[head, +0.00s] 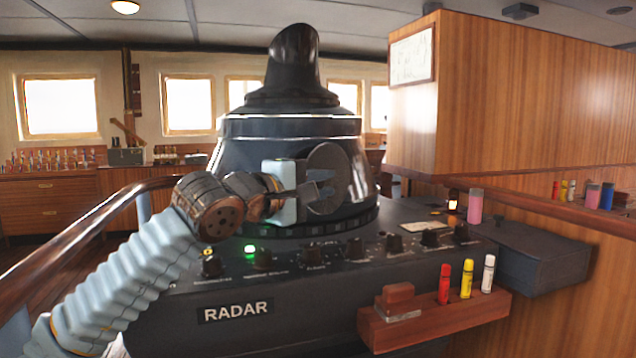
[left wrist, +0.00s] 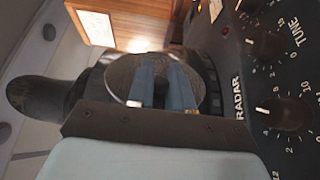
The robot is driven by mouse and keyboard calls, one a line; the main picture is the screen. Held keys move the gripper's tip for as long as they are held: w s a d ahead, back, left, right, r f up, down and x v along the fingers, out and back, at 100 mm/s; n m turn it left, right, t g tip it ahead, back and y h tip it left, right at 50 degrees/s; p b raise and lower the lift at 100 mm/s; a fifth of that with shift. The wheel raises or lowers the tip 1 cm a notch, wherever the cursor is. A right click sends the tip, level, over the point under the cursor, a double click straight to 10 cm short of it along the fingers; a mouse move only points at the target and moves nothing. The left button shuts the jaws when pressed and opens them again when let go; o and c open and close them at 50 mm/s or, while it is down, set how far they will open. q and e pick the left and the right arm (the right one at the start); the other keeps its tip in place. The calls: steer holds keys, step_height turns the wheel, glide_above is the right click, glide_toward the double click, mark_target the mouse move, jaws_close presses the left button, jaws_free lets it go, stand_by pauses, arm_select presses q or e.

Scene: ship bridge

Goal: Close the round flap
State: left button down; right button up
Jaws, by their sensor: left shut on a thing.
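The round flap (head: 327,160) is a dark disc at the front of the black radar housing (head: 250,150). In the head view its face is turned toward me; I cannot tell how far it stands off the housing. My left gripper (head: 318,190) reaches in from the left, its fingers in front of the disc and shut on part of the flap. In the left wrist view the two blue-grey fingers (left wrist: 163,88) lie across the flap (left wrist: 122,72), close together. They hide its middle and the held part. My right gripper is not in view.
The radar console (head: 300,270) below carries a row of knobs and a lit green lamp (head: 249,249). A wooden holder (head: 430,322) with marker pens juts out at the front right. A wooden rail (head: 80,235) runs at left, and a wooden cabinet (head: 530,100) stands at right.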

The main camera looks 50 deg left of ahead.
arm_select(q)
steer(key=c, duration=1.1)
jaws_free()
steer(key=s, duration=1.2)
steer(key=shift+d+b, duration=0.3)
steer(key=shift+b, duration=0.15)
